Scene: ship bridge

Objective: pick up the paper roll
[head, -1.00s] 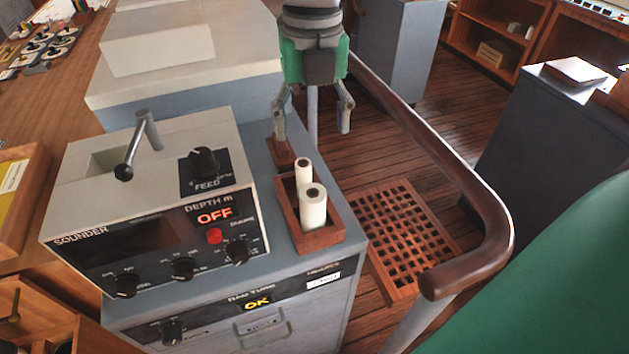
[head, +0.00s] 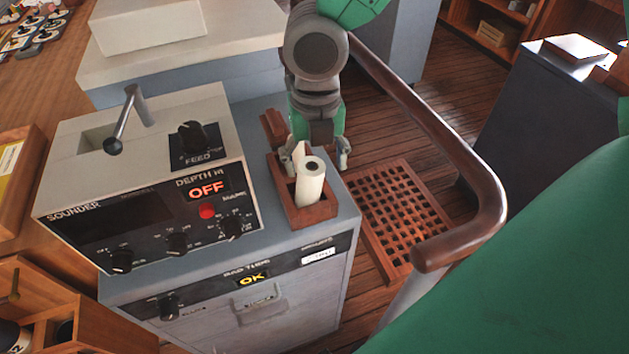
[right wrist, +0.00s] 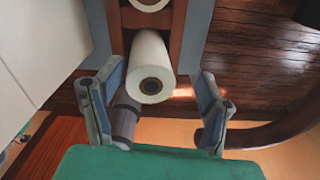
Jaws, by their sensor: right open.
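Two white paper rolls stand upright in a small wooden tray (head: 323,213) on the grey cabinet. The front roll (head: 311,184) shows clearly in the head view; the rear roll (head: 301,150) is mostly hidden by it and by my gripper. My right gripper (head: 316,164) is over the rear part of the tray, pointing down, fingers spread on either side of the rolls. In the right wrist view, my right gripper (right wrist: 154,100) is open, with one roll (right wrist: 150,65) between and beyond its fingers. Another roll (right wrist: 150,4) shows at the top edge. My left gripper is not in view.
The sounder console (head: 150,180) with a lever stands close left of the tray. A brown handrail (head: 440,150) curves along the right. A wooden grating (head: 395,210) lies on the floor beyond the cabinet's right edge.

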